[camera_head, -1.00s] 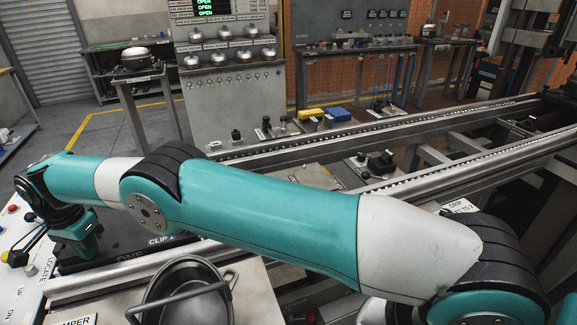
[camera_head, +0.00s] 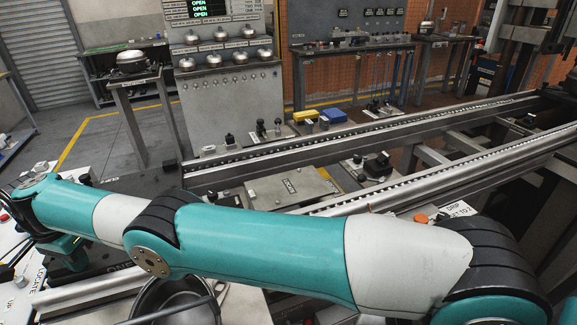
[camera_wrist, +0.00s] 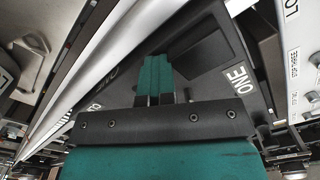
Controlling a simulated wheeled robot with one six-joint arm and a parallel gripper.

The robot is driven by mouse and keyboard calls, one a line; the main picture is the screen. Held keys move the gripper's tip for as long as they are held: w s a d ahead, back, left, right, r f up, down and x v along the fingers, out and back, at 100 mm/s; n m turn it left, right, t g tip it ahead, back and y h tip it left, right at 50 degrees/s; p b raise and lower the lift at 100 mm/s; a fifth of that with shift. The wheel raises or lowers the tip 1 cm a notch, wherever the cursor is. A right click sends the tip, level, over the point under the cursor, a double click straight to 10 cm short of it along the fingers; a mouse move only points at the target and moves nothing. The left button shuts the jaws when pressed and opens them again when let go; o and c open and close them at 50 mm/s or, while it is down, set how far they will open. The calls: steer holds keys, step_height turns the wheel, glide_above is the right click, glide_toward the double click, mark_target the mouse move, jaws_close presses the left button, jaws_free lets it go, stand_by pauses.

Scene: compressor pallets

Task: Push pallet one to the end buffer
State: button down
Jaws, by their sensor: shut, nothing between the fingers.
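Pallet one is a dark plate marked ONE (camera_wrist: 215,72) in the wrist view, beside a silver rail. My gripper (camera_wrist: 155,82) shows in the wrist view as two teal fingers, shut together and empty, over the dark plate. I cannot tell whether the fingertips touch it. The end buffer cannot be made out by any label.
Two roller rails (camera_head: 380,127) run toward the upper right, with a pale plate (camera_head: 290,187) between them. A dark pot (camera_head: 178,300) with a handle stands at the front. A grey panel cabinet (camera_head: 230,100) stands behind the rails.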

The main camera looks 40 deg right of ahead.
steer(key=shift+s+a+r+p, duration=0.15)
steer(key=shift+s+a+p, duration=0.55)
steer(key=shift+p, duration=3)
steer(key=shift+w+a+p, duration=0.15)
steer(key=shift+w+p, duration=0.2)
steer(key=shift+p, duration=0.55)
steer(key=shift+w+a+r+p, duration=0.1)
steer(key=shift+a+r+p, duration=0.05)
steer(key=shift+r+p, duration=0.35)
steer(key=shift+w+a+r+p, duration=0.1)
steer(key=shift+r+p, duration=0.3)
steer(key=shift+p, duration=0.05)
steer(key=r+p, duration=0.1)
steer(key=r, duration=0.2)
steer(key=a+r+p, duration=0.1)
steer(key=r, duration=0.1)
steer(key=shift+w+p, duration=0.3)
steer(key=shift+w, duration=0.1)
steer(key=shift+w+d+r+p, duration=0.1)
steer(key=shift+d+r+p, duration=0.15)
steer(key=shift+r, duration=0.3)
steer(key=shift+d+r+p, duration=0.2)
steer(key=shift+d+r, duration=0.05)
steer(key=shift+r, duration=0.55)
